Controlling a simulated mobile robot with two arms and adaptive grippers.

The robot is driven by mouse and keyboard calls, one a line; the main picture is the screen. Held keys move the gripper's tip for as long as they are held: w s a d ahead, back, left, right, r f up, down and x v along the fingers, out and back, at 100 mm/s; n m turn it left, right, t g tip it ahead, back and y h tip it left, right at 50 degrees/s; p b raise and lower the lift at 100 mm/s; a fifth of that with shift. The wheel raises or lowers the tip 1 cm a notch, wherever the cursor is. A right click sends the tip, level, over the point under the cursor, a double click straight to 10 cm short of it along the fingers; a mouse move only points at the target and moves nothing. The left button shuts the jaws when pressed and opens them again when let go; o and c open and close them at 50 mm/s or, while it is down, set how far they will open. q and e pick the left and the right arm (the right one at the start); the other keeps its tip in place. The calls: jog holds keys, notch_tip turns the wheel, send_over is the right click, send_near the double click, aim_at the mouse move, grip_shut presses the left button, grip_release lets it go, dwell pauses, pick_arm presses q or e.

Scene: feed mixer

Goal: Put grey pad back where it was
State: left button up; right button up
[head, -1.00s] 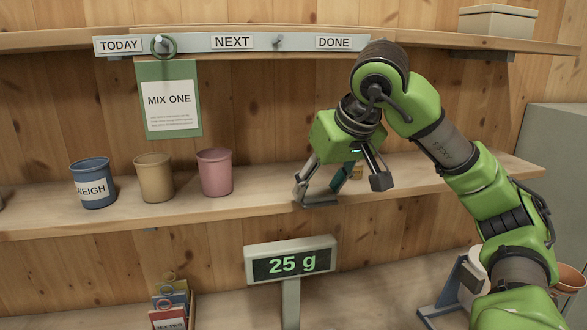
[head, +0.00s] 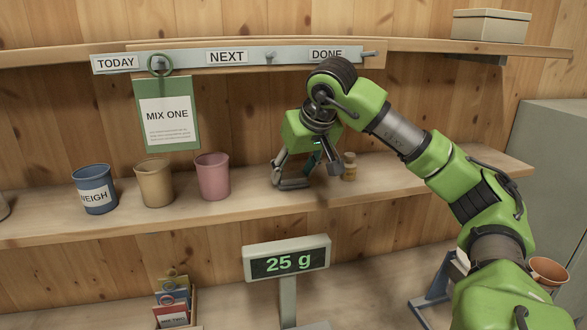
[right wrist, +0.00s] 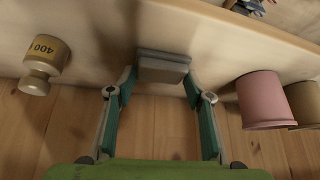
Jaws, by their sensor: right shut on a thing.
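The grey pad (right wrist: 163,68) is a small flat block between the fingertips of my right gripper in the right wrist view. My right gripper (right wrist: 162,75) is shut on it, one finger at each side. In the head view my right gripper (head: 307,180) is low at the shelf (head: 240,205), between the pink cup (head: 213,176) and a small brass weight (head: 349,167). I cannot make out the pad clearly there, nor tell whether it touches the shelf. My left gripper is not in view.
The brass weight, marked 400, also shows in the right wrist view (right wrist: 44,62). A tan cup (head: 154,182) and a blue WEIGH cup (head: 95,189) stand left of the pink cup. The shelf's right end is clear.

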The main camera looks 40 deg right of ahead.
jog(key=shift+f, duration=0.1)
jog(key=o, duration=1)
jog(key=shift+w+f, duration=0.1)
jog(key=shift+f, duration=0.05)
jog(key=shift+r, duration=0.45)
jog(key=b+v, duration=0.1)
jog(key=v, duration=0.6)
